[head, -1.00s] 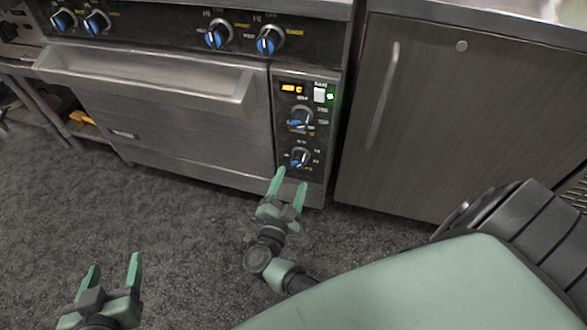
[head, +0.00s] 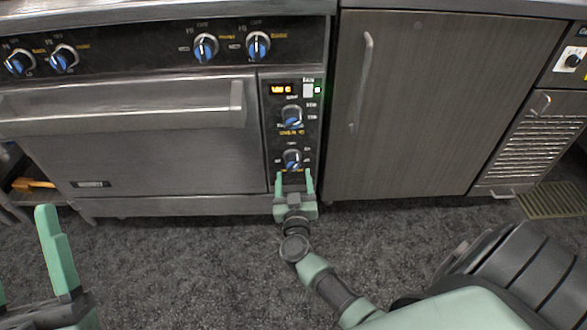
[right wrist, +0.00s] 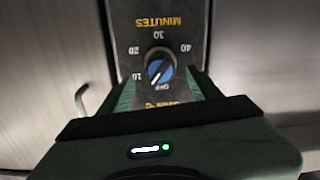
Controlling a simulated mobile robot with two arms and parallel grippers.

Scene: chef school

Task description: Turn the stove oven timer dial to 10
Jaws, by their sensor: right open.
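The timer dial (head: 293,158) is the lower blue-and-black knob on the oven's narrow control panel. My left gripper (head: 25,250) is open and empty at the lower left.
A second knob (head: 291,117) sits above the timer dial, under an orange display (head: 281,89) and a green light. The oven door handle (head: 120,105) juts out at left. A cabinet (head: 430,105) stands to the right. The carpet in front is clear.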

